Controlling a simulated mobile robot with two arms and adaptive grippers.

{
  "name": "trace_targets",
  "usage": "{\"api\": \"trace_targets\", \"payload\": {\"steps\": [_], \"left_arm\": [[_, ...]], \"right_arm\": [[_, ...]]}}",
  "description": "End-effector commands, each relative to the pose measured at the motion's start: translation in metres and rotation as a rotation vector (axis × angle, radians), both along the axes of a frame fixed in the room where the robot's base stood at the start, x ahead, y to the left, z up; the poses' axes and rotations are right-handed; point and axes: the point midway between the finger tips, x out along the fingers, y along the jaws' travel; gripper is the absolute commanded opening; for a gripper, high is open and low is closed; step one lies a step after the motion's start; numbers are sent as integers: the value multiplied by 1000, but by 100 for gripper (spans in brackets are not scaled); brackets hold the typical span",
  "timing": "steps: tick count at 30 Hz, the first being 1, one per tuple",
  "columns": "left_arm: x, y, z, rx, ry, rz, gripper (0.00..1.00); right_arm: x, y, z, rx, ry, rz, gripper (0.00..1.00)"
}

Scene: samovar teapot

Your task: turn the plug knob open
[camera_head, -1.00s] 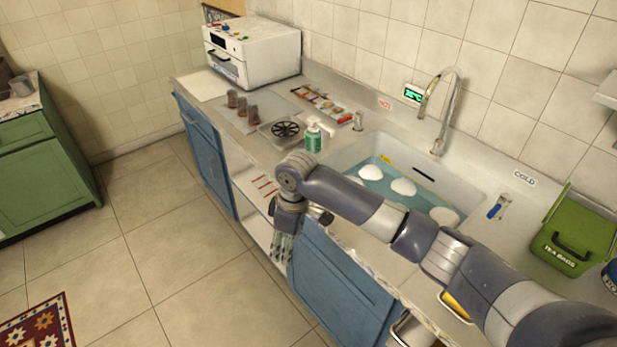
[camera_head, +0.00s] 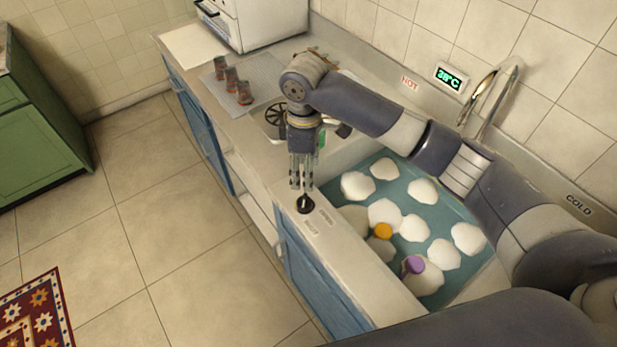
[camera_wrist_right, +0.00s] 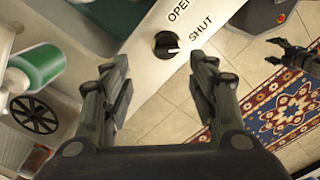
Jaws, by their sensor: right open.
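The plug knob (camera_head: 305,204) is small, round and black, on the sink's front rim. In the right wrist view the knob (camera_wrist_right: 166,45) lies ahead of my fingers, with the words OPEN and SHUT printed beside it. A pale mark shows on its right side, nearer SHUT than OPEN. My right gripper (camera_head: 301,186) points down just above the knob in the head view. Its fingers (camera_wrist_right: 160,82) are apart and empty, with the knob seen between and beyond them. My left gripper (camera_wrist_right: 276,50) shows small at the right edge of the wrist view.
The sink (camera_head: 440,200) holds blue water, several foam patches, and an orange and a purple item. A faucet (camera_head: 490,95) rises behind the sink.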

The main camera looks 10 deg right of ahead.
Motion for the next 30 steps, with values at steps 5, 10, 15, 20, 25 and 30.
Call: {"api": "trace_targets", "payload": {"steps": [5, 10, 15, 20, 25, 30], "left_arm": [[-19, 8, 5, 10, 27, 0, 66], [-50, 18, 11, 23, 72, 1, 66], [-51, 18, 15, 24, 72, 1, 66], [-24, 12, 18, 14, 33, 2, 66], [-10, 4, 19, 5, 10, 3, 66], [-19, 4, 18, 5, 25, 3, 66]], "right_arm": [[-2, 0, -24, -1, 5, 1, 54], [-2, 0, -58, -1, 5, -1, 54], [-2, 0, -86, -2, 4, 0, 54], [-2, 1, -100, 0, 0, 1, 54], [-2, 1, -105, 0, -1, 2, 54], [-2, 1, -105, 0, 0, 2, 54]]}}
